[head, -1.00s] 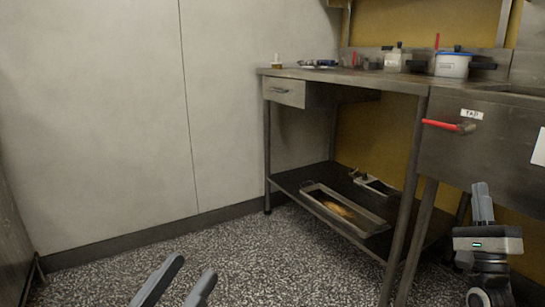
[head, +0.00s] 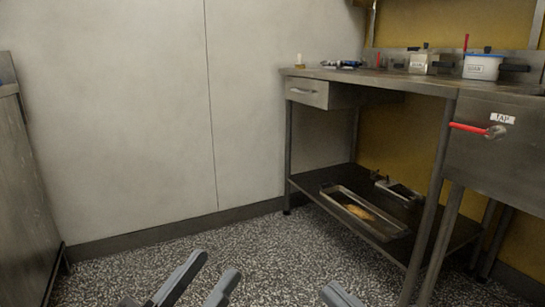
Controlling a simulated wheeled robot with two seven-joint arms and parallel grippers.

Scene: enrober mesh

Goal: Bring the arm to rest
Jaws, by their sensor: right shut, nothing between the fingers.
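My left gripper (head: 204,277) shows at the bottom of the head view, left of centre. Its two grey fingers stand apart with nothing between them, above the speckled floor. My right gripper (head: 340,293) shows only as a fingertip at the bottom edge, right of centre. It is shut and empty; the rest of it is below the frame. Both grippers appear clear of the furniture.
A steel table (head: 378,80) with a drawer (head: 308,93) stands at the right. Its lower shelf holds a long tray (head: 386,231). A red-handled tap (head: 482,130) juts from the unit beside it. A cabinet (head: 25,190) stands at the left. The floor (head: 262,243) between is clear.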

